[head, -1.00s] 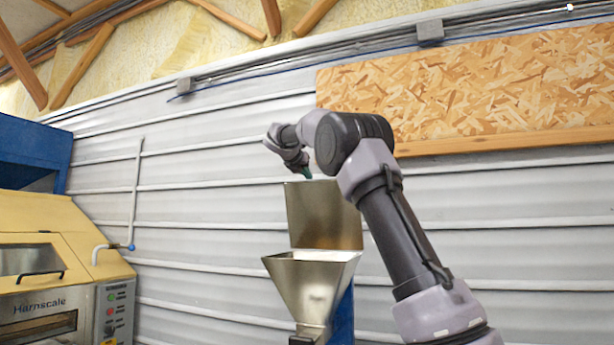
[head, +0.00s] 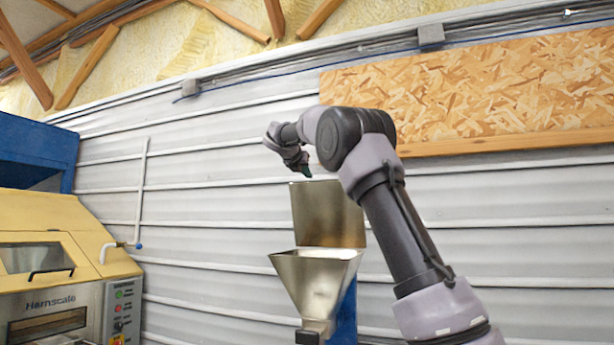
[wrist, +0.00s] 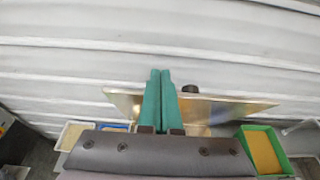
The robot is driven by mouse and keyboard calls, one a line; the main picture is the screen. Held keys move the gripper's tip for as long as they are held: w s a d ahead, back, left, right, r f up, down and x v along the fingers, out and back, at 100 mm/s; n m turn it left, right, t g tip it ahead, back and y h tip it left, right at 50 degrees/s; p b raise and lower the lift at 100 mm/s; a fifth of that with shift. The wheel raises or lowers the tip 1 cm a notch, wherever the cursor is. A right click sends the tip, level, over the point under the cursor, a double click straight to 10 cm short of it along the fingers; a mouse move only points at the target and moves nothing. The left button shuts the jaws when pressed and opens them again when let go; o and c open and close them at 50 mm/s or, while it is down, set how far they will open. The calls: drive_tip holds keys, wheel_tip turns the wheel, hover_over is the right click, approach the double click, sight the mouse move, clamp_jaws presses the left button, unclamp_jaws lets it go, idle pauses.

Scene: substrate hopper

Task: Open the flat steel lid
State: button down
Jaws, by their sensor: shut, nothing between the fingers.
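The flat steel lid (head: 328,214) stands raised, close to upright, at the back of the steel hopper (head: 316,283) in the head view. The hopper's mouth is uncovered. My gripper (head: 307,174) is just above the lid's top edge, pointing down. In the wrist view the green fingers of my gripper (wrist: 160,73) are together with nothing between them. The lid (wrist: 215,108) shows behind and beside them there, with a dark knob (wrist: 190,89) at its edge. Whether the fingers touch the lid is unclear.
A yellow machine (head: 60,262) with a control panel stands at the left. A white corrugated wall (head: 220,215) runs behind the hopper. In the wrist view a green bin (wrist: 263,150) sits at the lower right and a pale tray (wrist: 75,133) at the lower left.

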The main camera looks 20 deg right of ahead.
drive_tip(key=s+a+r, duration=0.2)
drive_tip(key=s+r, duration=0.2)
drive_tip(key=r, duration=0.3)
drive_tip(key=s+a+f+g+y, duration=0.1)
drive_tip(key=s+a+f+g, duration=0.1)
drive_tip(key=s+f, duration=0.8)
approach(323, 197)
drive_tip(key=x, duration=0.3)
drive_tip(key=f+x, duration=0.1)
drive_tip(key=shift+d+f, duration=0.15)
drive_tip(key=shift+d, duration=0.05)
drive_tip(key=shift+w+d, duration=0.35)
drive_tip(key=shift+w, duration=0.2)
drive_tip(key=shift+r, duration=0.25)
